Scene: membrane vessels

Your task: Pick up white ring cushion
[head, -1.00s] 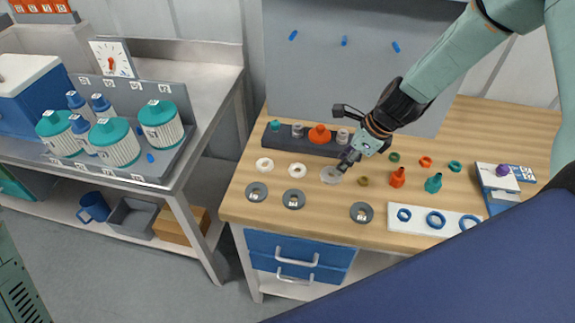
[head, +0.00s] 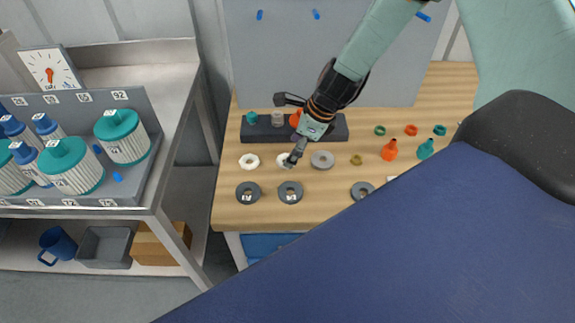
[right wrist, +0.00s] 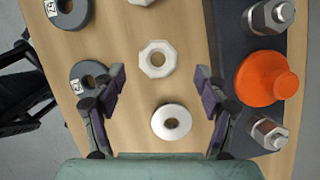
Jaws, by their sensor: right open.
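A round white ring cushion (right wrist: 171,122) with a dark centre hole lies flat on the wooden table. The round ring shows in the space between the fingers, touching neither. My left gripper is not seen.
A dark rack (head: 340,127) with an orange part (right wrist: 268,78) and metal nuts stands behind the rings. Dark grey rings (head: 290,192) lie in front. An orange bottle-shaped part (head: 389,150) stands farther right.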

